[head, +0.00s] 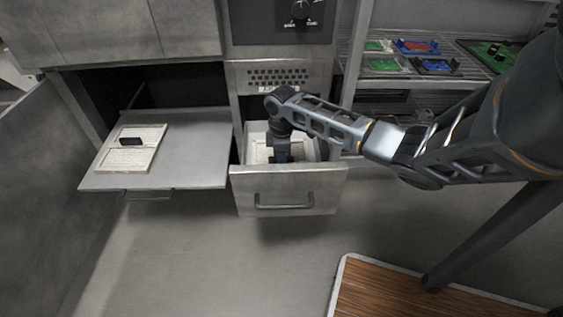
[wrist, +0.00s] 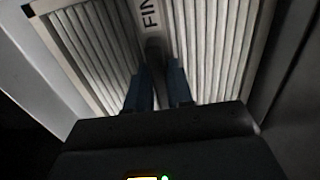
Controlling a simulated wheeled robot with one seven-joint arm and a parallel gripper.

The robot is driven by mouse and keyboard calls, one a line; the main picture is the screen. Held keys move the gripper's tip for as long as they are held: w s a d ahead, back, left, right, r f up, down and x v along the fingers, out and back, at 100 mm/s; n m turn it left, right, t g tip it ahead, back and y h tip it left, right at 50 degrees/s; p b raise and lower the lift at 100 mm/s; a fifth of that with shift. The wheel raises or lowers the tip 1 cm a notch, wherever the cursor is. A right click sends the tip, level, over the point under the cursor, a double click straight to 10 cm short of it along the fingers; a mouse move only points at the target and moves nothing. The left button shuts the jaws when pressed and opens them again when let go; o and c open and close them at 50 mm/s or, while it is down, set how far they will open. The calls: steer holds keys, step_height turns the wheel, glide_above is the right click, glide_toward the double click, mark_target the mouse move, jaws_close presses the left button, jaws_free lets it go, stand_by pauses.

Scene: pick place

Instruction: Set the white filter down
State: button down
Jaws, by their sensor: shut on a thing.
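A white pleated filter (wrist: 215,45) with a pale frame and the letters "FIN" on its middle strip fills the wrist view. My gripper (wrist: 160,78) is shut on the dark handle at the filter's middle. In the head view my gripper (head: 281,155) points down into the open drawer (head: 288,184), and part of the white filter (head: 261,153) shows there. I cannot tell whether the filter touches the drawer floor. A second, cream-coloured filter (head: 143,158) with a dark handle lies flat on the pulled-out grey tray (head: 195,160) at the left.
The drawer's front wall stands close before my gripper. Shelves (head: 455,80) at the right hold green, red and blue parts. A wood-topped surface (head: 400,290) is at the lower right. The grey floor (head: 220,260) before the drawer is clear.

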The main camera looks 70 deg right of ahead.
steer(key=shift+f, duration=0.35)
steer(key=shift+f, duration=0.15)
steer(key=c, duration=1)
jaws_free()
